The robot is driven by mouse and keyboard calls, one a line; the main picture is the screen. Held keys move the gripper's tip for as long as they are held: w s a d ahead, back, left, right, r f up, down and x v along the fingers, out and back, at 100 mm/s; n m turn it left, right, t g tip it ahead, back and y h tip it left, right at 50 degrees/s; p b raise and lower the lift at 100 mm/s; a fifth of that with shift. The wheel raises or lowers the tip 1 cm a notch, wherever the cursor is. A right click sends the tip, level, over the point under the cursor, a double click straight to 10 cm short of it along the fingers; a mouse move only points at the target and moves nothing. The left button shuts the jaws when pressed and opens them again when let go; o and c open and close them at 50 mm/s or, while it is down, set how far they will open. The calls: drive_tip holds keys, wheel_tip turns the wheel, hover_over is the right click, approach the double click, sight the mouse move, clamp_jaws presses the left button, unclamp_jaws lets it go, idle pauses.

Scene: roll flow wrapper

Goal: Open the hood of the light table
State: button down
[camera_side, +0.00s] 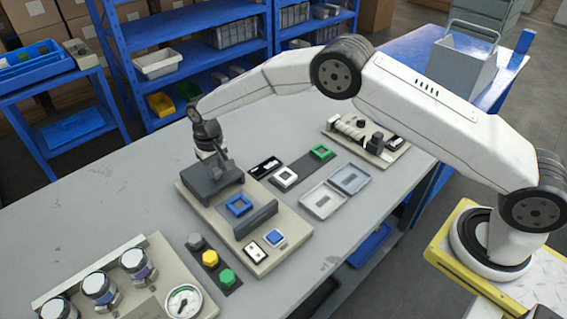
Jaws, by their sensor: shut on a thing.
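The light table appears to be the beige base (269,256) in the middle of the bench. A dark grey block (213,187), which looks like its hood, stands at the base's back left end. My gripper (216,166) points down at the top of this block and is shut on it; the exact grip is small and partly hidden. A blue square frame (238,206) lies flat in front of the block. A dark upright plate (256,220) stands beyond the frame.
A white switch (252,252) and a blue button (275,238) are at the front. Coloured knobs (210,258) stand left, beside a gauge (184,301) and jars (136,264). Open trays (323,201) and a second beige base (345,140) lie right. The bench's back left is clear.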

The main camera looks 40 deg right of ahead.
drive_tip(key=shift+w, duration=0.35)
drive_tip(key=shift+c, duration=1.8)
unclamp_jaws()
drive_tip(key=shift+r, duration=0.1)
drive_tip(key=shift+r, duration=3.75)
drive_tip(key=shift+d+r, duration=0.1)
